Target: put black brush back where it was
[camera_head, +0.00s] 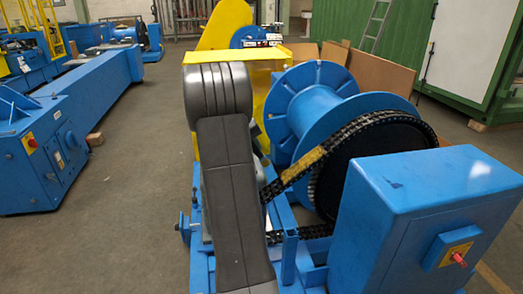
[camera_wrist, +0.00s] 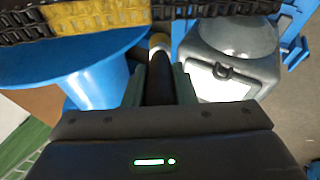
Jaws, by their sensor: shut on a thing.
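In the wrist view, my gripper (camera_wrist: 159,80) is shut on the black brush (camera_wrist: 159,88), a dark round handle between the two fingers. In the head view, my grey arm reaches toward the chain drive and hides my gripper and the brush. The black chain (camera_head: 373,118), with a yellow stretch (camera_head: 303,166), runs around a large dark wheel.
A blue spool (camera_head: 312,95) stands behind the wheel, and a blue cabinet (camera_head: 415,215) with a red knob is at the right. A grey domed housing (camera_wrist: 228,65) is close to my right finger. Open floor (camera_head: 125,190) lies left of my arm.

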